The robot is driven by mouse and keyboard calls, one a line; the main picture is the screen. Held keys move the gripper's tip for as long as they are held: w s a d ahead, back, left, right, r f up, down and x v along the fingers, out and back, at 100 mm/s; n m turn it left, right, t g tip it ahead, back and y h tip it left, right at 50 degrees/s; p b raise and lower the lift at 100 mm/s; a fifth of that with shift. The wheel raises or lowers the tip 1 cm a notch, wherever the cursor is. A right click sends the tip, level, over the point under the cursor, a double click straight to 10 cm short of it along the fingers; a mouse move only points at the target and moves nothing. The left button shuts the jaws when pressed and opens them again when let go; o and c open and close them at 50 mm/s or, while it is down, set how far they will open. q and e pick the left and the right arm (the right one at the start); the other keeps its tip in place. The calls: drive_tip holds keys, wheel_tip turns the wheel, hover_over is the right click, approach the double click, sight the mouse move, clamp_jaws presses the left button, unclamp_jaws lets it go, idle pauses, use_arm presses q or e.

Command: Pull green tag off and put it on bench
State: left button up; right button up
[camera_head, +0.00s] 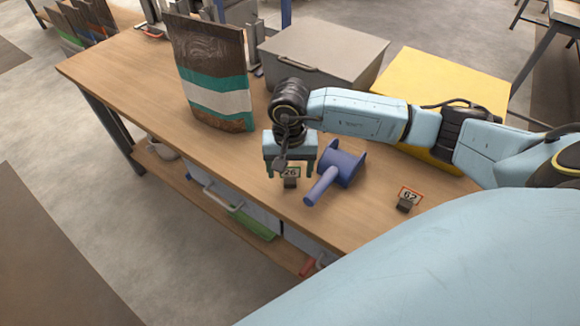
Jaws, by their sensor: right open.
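A small tag reading 26 (290,173), apparently green-edged, stands on a dark block (291,184) on the wooden bench (165,100). My right gripper (290,174) points down over this tag, its two fingers apart on either side of it. The gripper body hides part of the tag, and I cannot tell whether the fingers touch it. Another tag, reading 62 with a red edge (410,195), stands on its own dark block nearer the bench's right end. My left gripper is not in view.
A brown, white and teal bag (213,75) stands behind to the left. A grey lidded box (325,52) and a yellow box (440,80) are behind my arm.

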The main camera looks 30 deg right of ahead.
wheel_tip(320, 180, up, 13)
drive_tip(key=p, duration=0.1)
drive_tip(key=shift+r, duration=0.2)
